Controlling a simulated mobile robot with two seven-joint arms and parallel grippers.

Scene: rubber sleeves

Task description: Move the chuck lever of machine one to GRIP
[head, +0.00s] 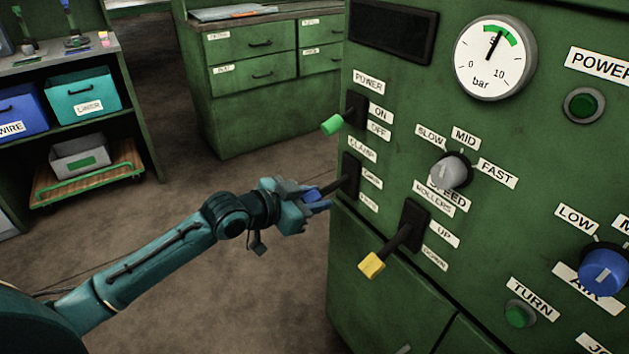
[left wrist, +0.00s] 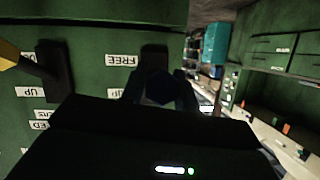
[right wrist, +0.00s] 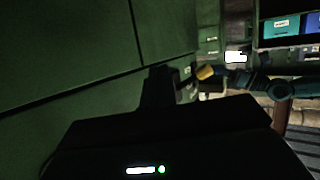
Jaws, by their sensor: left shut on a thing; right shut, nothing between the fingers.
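The chuck lever's blue knob (head: 311,195) sticks out from a dark slot plate (head: 351,177) at the left edge of the green machine. GRIP and FREE labels (head: 368,202) stand beside the plate, GRIP above FREE. My left gripper (head: 313,199) is shut on the blue knob. In the left wrist view the knob (left wrist: 158,88) is dark between the fingers, and the FREE label (left wrist: 123,60) shows upside down. Which way the lever tilts is hard to tell. My right gripper (right wrist: 160,85) is shut and empty, low by the machine's green front; it is out of the head view.
A green-knobbed power lever (head: 332,124) stands above the chuck lever. A yellow-knobbed rollers lever (head: 371,265) stands below and to the right. A grey speed dial (head: 450,170) and a pressure gauge (head: 494,57) are further right. The floor left of the machine is clear.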

